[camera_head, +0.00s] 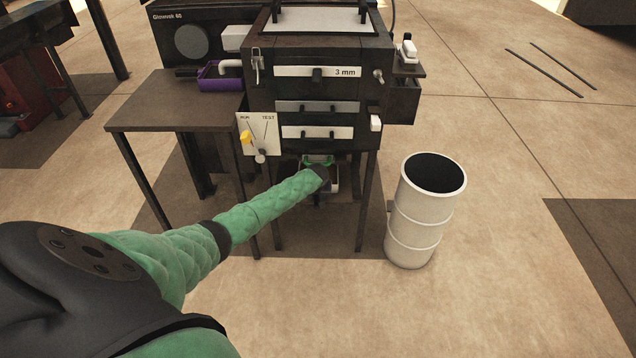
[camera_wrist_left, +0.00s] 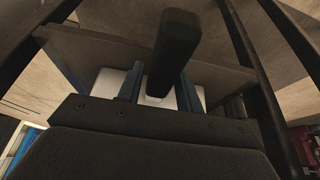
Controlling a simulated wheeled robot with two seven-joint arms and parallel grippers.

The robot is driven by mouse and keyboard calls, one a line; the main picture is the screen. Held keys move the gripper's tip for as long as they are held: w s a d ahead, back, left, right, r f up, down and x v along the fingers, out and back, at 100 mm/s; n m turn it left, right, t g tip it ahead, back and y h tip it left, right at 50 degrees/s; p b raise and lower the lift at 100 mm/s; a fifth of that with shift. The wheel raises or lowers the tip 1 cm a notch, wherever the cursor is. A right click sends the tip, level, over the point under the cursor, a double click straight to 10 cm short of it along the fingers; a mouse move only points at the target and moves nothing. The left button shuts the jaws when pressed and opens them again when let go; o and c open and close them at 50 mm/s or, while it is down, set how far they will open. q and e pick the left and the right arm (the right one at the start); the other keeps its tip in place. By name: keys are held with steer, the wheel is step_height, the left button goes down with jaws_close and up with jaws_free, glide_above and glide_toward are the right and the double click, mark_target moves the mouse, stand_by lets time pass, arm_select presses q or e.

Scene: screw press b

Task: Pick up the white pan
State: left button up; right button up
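The white pan (camera_wrist_left: 106,82) shows in the left wrist view as pale patches behind and between my fingers, with most of it hidden. A dark bar (camera_wrist_left: 178,35), perhaps its handle, stands up in front of it. My left gripper (camera_wrist_left: 160,76) has its two bluish fingers apart, one on each side of the bar, with gaps visible. In the head view my left arm reaches under the black press cabinet (camera_head: 315,95), and its wrist hides most of the gripper. A white edge beside the wrist (camera_head: 335,183) may be the pan. My right gripper is not in view.
Cabinet legs (camera_head: 367,205) stand close on both sides of my left wrist. A white barrel (camera_head: 412,228) stands to the right. A dark side table (camera_head: 180,100) with a purple tray (camera_head: 222,84) is on the left. Open floor lies in front.

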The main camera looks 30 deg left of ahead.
arm_select(q)
jaws_close()
